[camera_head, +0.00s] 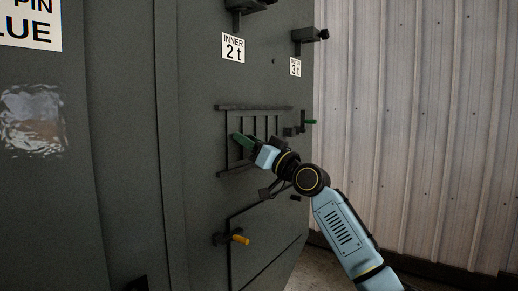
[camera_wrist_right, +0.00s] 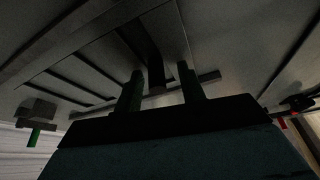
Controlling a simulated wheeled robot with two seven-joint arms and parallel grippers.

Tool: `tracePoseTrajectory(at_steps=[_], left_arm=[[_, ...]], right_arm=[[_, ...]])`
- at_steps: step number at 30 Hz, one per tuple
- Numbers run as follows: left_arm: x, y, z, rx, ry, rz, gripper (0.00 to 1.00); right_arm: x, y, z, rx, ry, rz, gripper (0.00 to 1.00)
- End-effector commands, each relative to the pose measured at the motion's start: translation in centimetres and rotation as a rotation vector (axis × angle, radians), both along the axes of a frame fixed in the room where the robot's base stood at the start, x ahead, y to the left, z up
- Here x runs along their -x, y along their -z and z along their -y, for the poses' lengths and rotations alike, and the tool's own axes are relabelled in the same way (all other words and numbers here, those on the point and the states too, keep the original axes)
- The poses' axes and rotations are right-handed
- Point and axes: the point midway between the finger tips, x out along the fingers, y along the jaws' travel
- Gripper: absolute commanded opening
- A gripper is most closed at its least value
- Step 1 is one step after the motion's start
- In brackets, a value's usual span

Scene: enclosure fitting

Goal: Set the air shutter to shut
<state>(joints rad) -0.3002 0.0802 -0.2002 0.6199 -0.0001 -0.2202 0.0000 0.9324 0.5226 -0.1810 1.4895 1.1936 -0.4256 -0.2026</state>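The air shutter appears to be the slotted panel between two dark rails (camera_head: 254,108) on the grey enclosure face, in the middle of the head view. Several dark upright slots show in it. My right gripper (camera_head: 240,140) is at the left part of this panel and hides some of it. In the right wrist view my right gripper (camera_wrist_right: 160,88) has its two green fingers apart. A dark upright bar (camera_wrist_right: 154,62) shows between or just beyond them; I cannot tell whether they touch it. My left gripper is not in view.
A green-handled latch (camera_head: 310,122) sits right of the panel. A yellow-handled lever (camera_head: 240,239) is below. Dark brackets (camera_head: 310,35) stick out above, near the labels "INNER 2 t" (camera_head: 233,47) and "3 t" (camera_head: 295,67). A corrugated wall (camera_head: 420,110) stands at right.

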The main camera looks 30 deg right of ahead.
Motion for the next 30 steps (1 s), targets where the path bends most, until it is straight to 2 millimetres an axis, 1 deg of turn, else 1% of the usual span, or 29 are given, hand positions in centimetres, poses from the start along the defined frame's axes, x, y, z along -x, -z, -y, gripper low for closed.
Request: tracePoseTrajectory(at_steps=[5, 12, 18, 21, 24, 30], left_arm=[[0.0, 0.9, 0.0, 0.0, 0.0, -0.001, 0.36], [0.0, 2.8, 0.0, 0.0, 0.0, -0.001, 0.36], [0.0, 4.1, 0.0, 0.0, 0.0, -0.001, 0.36], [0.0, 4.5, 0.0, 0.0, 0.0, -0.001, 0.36], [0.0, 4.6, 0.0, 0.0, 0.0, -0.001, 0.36], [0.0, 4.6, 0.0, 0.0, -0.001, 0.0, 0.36]], right_arm=[[1.8, 1.1, 0.8, 0.002, 0.001, 0.0, 0.4], [6.3, 3.3, 2.6, 0.005, 0.002, -0.002, 0.4], [9.6, 4.6, 3.9, 0.004, 0.001, -0.002, 0.4], [10.5, 4.9, 4.3, 0.002, 0.0, -0.001, 0.4], [11.1, 5.1, 4.5, 0.001, -0.002, -0.003, 0.4], [11.3, 5.0, 4.6, 0.0, -0.002, -0.002, 0.4]])
